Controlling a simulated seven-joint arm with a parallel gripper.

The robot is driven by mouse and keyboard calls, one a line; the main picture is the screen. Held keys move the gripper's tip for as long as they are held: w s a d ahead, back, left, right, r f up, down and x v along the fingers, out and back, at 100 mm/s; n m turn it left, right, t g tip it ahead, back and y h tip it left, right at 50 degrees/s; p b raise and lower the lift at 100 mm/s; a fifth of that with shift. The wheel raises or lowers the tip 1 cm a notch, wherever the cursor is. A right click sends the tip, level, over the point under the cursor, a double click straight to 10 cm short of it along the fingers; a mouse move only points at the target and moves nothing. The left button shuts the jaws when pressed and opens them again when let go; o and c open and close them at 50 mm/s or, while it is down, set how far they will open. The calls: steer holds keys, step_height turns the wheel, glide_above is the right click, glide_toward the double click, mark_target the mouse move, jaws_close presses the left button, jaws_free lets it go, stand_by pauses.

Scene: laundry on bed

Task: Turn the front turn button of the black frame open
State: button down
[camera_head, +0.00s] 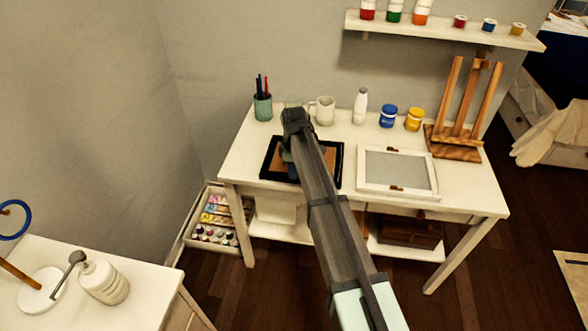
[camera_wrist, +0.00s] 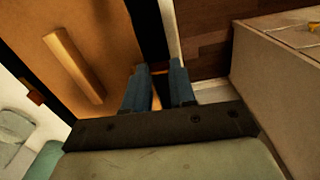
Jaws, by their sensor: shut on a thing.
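The black frame (camera_head: 267,157) lies flat on the white table, with an orange-brown backing (camera_wrist: 100,30) inside it. A pale wooden bar (camera_wrist: 75,65) lies across the backing. My gripper (camera_head: 292,173) points down at the front part of the frame, and my arm hides much of it. In the wrist view its blue-grey fingers (camera_wrist: 159,90) are at a black rail, close together with a small orange-brown bit between them. This fits the front turn button, which is mostly hidden. Its angle cannot be told. A small red-brown piece (camera_wrist: 35,97) shows at the opposite rail.
A white frame (camera_head: 430,190) with brown turn buttons lies right of the black frame. A mug (camera_head: 324,111), bottle (camera_head: 360,106), pen cup (camera_head: 263,107), paint jars (camera_head: 388,116) and easel (camera_head: 465,115) stand behind. An open drawer (camera_head: 187,225) with paints sits at lower left.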

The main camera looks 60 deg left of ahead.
steer(key=m, duration=0.8)
steer(key=shift+m, duration=0.3)
steer(key=m, duration=0.4)
steer(key=shift+m, duration=2.3)
steer(key=c, duration=0.9)
jaws_free()
step_height(320, 180, up, 14)
steer(key=shift+f, duration=0.1)
